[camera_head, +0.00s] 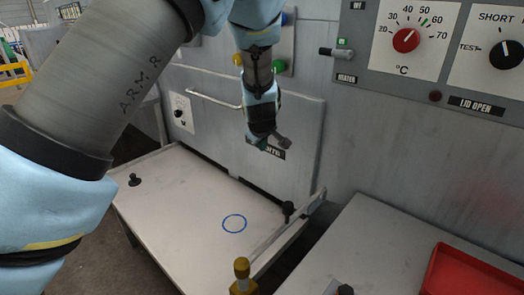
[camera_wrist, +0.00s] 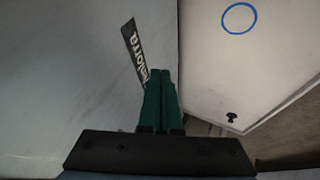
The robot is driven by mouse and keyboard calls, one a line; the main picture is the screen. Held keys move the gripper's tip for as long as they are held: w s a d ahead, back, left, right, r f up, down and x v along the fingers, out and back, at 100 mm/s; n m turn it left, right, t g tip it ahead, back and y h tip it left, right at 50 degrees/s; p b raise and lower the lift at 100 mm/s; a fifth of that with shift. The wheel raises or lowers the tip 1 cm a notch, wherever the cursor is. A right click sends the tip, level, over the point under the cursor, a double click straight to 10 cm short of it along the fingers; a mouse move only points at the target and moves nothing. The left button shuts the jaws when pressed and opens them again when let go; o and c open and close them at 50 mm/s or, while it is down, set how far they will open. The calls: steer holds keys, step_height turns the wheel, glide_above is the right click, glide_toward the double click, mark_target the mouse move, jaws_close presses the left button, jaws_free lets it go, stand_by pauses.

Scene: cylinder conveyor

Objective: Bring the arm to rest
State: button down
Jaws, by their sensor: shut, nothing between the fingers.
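My gripper (camera_head: 272,146) hangs in front of the grey machine panel (camera_head: 225,125) in the head view, above the white table. In the wrist view its two green fingers (camera_wrist: 161,78) are together, with nothing between them. The fingertips point past the edge of a black label on the panel; my gripper partly covers this label in the head view. My arm comes in from the left and bends down to the gripper.
The white table (camera_head: 180,215) bears a blue circle (camera_head: 234,223) and black knobs. A brass-coloured knob (camera_head: 241,268) stands at its front. A red tray (camera_head: 470,275) lies at the lower right. Dials (camera_head: 406,40) and a lever (camera_head: 338,53) sit on the panel.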

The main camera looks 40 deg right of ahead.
steer(key=w+a+r+g+y, duration=0.1)
steer(key=w+a+r, duration=0.15)
steer(key=a, duration=1.05)
steer(key=w+a+r+g+y, duration=0.1)
steer(key=w+a, duration=0.3)
steer(key=a, duration=0.9)
steer(key=s+a+r+m+g+y, duration=0.1)
steer(key=s+a, duration=0.4)
steer(key=a, duration=0.7)
steer(key=s+a+r+m+g+y, duration=0.1)
steer(key=s+a, duration=0.4)
steer(key=a, duration=0.8)
steer(key=shift+s+r+y, duration=0.15)
steer(key=shift+r+y, duration=0.15)
steer(key=shift+r, duration=0.35)
steer(key=shift+a, duration=0.1)
